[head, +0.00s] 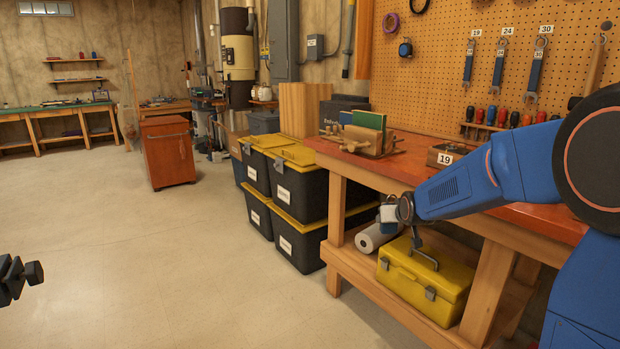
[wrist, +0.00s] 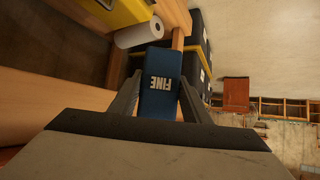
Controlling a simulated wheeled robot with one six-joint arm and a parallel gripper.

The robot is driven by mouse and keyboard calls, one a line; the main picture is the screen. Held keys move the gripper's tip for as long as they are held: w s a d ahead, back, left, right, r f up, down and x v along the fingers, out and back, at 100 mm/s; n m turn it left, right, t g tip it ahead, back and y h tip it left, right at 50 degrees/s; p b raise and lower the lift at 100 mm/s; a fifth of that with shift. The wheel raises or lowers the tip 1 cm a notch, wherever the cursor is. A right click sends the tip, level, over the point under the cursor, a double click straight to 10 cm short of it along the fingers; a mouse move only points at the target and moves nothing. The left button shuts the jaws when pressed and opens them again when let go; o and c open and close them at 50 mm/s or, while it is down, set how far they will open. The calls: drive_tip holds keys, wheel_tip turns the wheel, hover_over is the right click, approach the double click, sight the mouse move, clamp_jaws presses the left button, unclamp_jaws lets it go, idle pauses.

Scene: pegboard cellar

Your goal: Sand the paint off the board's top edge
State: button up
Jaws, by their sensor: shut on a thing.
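My gripper (head: 389,214) is in front of the workbench, below its top and near the paper roll. In the wrist view the gripper (wrist: 159,93) is shut on a dark blue sanding block (wrist: 160,70) marked "FINE". The block is small and mostly hidden in the head view. A green board (head: 369,119) stands upright in a wooden holder (head: 361,140) on the far left part of the bench top, well away from my gripper. Its top edge is thin and small here; I cannot tell its paint state. The board is out of the wrist view.
The floor (head: 150,255) at left is largely clear.

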wheel_tip(320, 180, down, 37)
drive_tip(key=s+d, duration=0.2)
drive_tip(key=shift+d, duration=0.4)
drive_tip(key=shift+s+f, duration=0.1)
